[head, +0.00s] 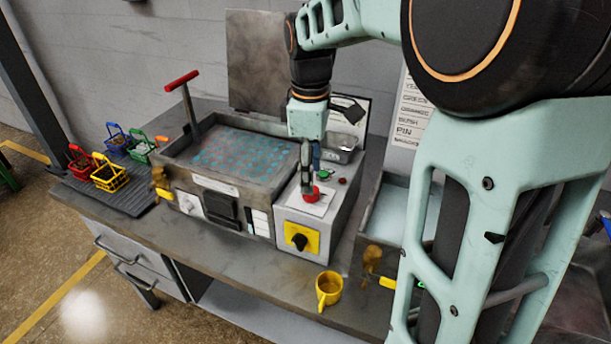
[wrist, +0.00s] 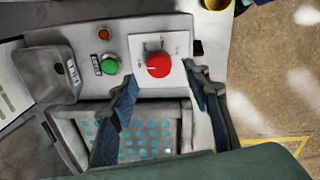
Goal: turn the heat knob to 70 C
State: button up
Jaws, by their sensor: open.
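The red round knob (head: 311,194) sits on a white dial plate on top of the grey control box (head: 285,217). In the wrist view the knob (wrist: 158,65) shows whole on its plate (wrist: 147,43), whose small markings are too blurred to read. My gripper (head: 307,176) points down over the control box, close to the knob. In the wrist view my gripper (wrist: 160,72) is open, with one finger on each side of the knob and a visible gap to it. I cannot tell how high the fingertips are above the plate.
A black switch on a yellow plate (head: 300,238) is on the box front. A yellow mug (head: 328,290) stands near the bench edge. The furnace tank (head: 180,163) is to the left.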

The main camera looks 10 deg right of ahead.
jog(key=shift+w+f, duration=0.15)
jog(key=shift+f, duration=2)
jog(key=shift+c, duration=0.4)
jog(key=c, duration=1.1)
